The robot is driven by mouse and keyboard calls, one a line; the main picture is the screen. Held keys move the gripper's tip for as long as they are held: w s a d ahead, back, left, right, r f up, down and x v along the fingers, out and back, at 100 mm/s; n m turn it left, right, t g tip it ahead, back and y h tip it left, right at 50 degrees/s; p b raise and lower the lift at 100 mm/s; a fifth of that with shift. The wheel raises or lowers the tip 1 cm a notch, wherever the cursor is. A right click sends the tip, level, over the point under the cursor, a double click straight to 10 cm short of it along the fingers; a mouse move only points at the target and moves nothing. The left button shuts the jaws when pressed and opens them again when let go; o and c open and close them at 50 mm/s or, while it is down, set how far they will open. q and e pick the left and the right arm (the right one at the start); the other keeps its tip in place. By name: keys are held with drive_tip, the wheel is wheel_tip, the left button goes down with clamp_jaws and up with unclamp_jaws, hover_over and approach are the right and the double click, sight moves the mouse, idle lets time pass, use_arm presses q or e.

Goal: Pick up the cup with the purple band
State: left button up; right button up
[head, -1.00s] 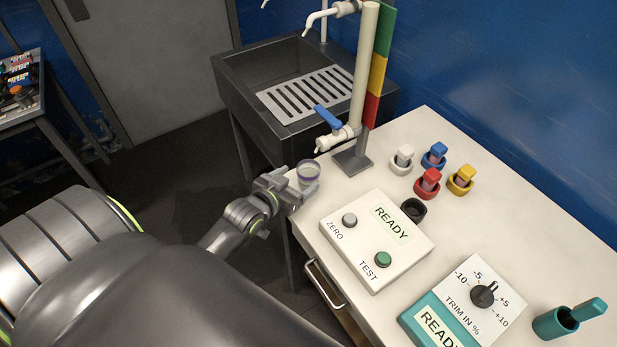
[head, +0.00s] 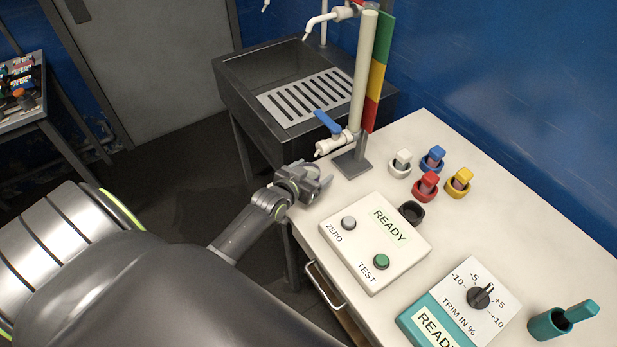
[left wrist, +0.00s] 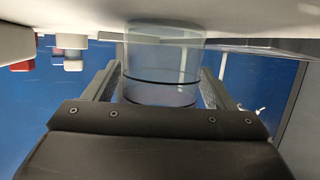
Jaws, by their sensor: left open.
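My left gripper (head: 318,183) is at the near left corner of the white table, in front of the column stand. In the left wrist view, the clear cup (left wrist: 164,55) stands between the two open fingers, with dark rings and a faint purple tint around it. That view appears upside down, with the table top above. Gaps seem to show between the cup and both fingers. In the head view the cup is hidden behind the gripper. My right gripper is not in view.
The column stand (head: 364,85) with a blue-handled tap (head: 328,121) rises just behind the gripper. A ZERO/TEST box (head: 372,262) sits close on the right. A black ring holder (head: 411,213) and several coloured plugs stand further right. A sink (head: 270,75) is behind.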

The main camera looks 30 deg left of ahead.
use_arm(q)
drive_tip(key=c, duration=1.1)
drive_tip(key=shift+c, duration=0.4)
drive_tip(key=shift+r, duration=0.1)
